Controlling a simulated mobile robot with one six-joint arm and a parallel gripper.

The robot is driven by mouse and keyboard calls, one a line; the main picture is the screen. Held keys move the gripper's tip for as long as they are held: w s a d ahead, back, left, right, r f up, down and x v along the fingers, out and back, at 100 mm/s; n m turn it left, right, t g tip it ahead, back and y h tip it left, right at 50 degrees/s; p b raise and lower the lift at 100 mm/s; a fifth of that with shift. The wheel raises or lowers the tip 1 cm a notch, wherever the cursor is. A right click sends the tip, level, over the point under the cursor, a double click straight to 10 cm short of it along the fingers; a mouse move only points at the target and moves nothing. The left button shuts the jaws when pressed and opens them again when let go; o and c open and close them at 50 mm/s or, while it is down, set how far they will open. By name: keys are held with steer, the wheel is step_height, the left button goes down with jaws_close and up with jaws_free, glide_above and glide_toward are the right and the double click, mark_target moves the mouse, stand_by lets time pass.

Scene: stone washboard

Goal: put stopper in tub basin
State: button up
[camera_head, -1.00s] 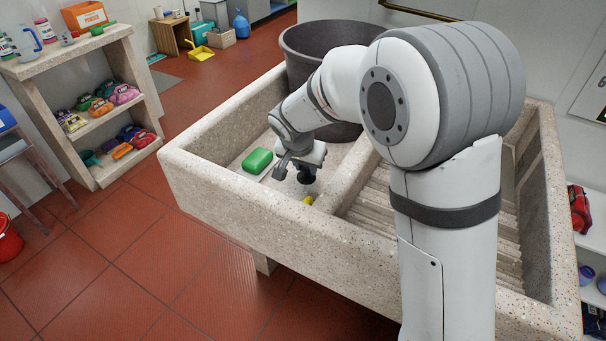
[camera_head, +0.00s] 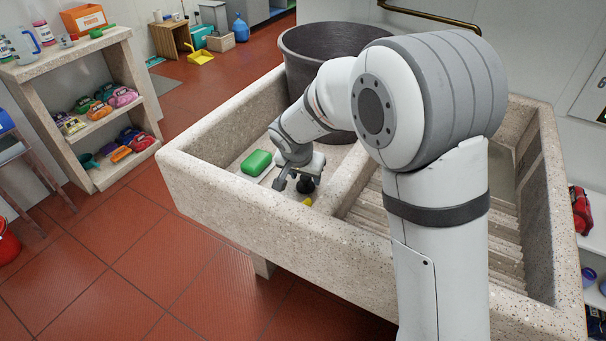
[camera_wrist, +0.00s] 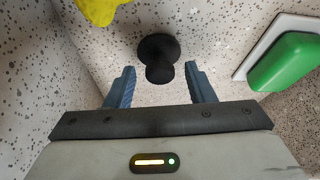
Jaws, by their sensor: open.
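The black stopper (camera_wrist: 158,52) has a round disc and a knob. It stands on speckled stone just beyond my fingertips, roughly centred between them. In the head view the stopper (camera_head: 306,185) shows as a dark shape beside my gripper (camera_head: 291,184), partly hidden by it. The stone tub basin (camera_head: 215,178) is the left compartment, and my gripper reaches down into it. In the wrist view my gripper (camera_wrist: 160,77) is open and empty, with its two blue fingers apart. The drain hole is not visible.
A green soap bar (camera_head: 257,161) lies on a white dish left of my gripper. A yellow object (camera_head: 307,201) lies near the front wall by the divider. A large dark bucket (camera_head: 325,60) stands at the back. The ridged washboard (camera_head: 380,205) is to the right.

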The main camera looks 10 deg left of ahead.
steer(key=shift+r, duration=0.1)
steer(key=shift+r+p, duration=0.25)
steer(key=shift+p, duration=0.1)
steer(key=d+p+v, duration=0.1)
steer(key=v, duration=1)
steer(key=shift+s+a+r, duration=0.2)
steer(key=shift+a+r, duration=0.05)
steer(key=shift+a, duration=0.25)
